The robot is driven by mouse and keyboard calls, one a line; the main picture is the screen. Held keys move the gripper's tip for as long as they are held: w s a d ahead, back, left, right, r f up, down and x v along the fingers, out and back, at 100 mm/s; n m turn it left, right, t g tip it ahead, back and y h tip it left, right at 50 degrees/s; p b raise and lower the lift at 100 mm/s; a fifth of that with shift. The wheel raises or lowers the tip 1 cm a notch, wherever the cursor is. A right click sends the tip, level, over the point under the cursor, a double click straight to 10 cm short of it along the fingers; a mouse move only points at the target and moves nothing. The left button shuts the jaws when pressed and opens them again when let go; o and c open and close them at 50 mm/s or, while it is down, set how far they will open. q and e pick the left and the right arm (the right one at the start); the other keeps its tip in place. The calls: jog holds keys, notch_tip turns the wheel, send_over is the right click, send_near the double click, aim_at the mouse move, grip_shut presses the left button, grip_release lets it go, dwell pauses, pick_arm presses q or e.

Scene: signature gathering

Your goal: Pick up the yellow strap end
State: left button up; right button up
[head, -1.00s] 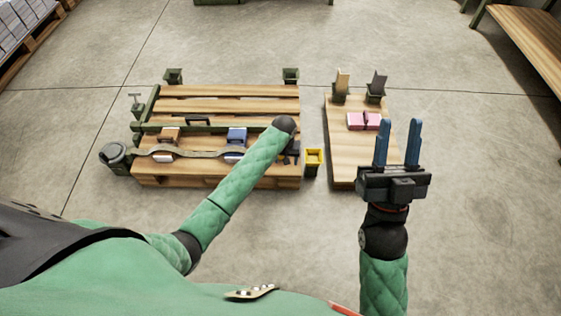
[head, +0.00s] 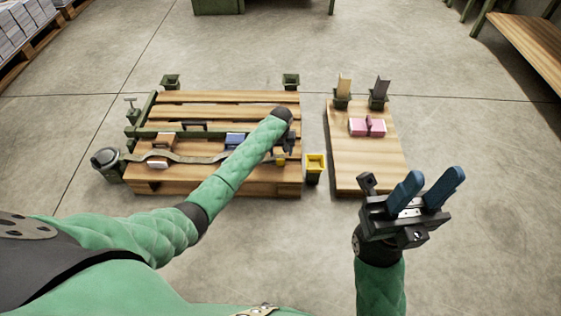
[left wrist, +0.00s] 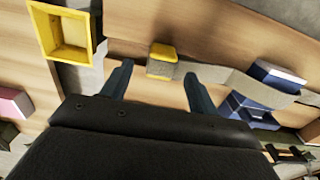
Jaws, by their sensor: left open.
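The yellow strap end (left wrist: 163,52) is a small yellow block on a grey-brown strap (left wrist: 212,75) in the left wrist view. In the head view the yellow strap end (head: 280,161) is at the right side of the pallet, where the strap (head: 200,159) runs across. My left gripper (head: 284,157) is over it, partly hidden by my own arm. In the left wrist view my left gripper (left wrist: 157,70) is open, one finger to each side of the strap end, not closed on it. My right gripper (head: 432,180) is open and empty, right of the small board.
A yellow bin (head: 315,166) stands between the wooden pallet (head: 220,186) and the small wooden board (head: 365,175). A blue block (head: 235,139) and a brown block (head: 161,141) sit along the strap. A pink object (head: 367,127) lies on the board.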

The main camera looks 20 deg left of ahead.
aim_at(280, 156)
pick_arm(q)
notch_tip(280, 156, down, 4)
jog(key=shift+a+b, duration=0.1)
jog(key=shift+b, duration=0.55)
jog(key=c, duration=1.1)
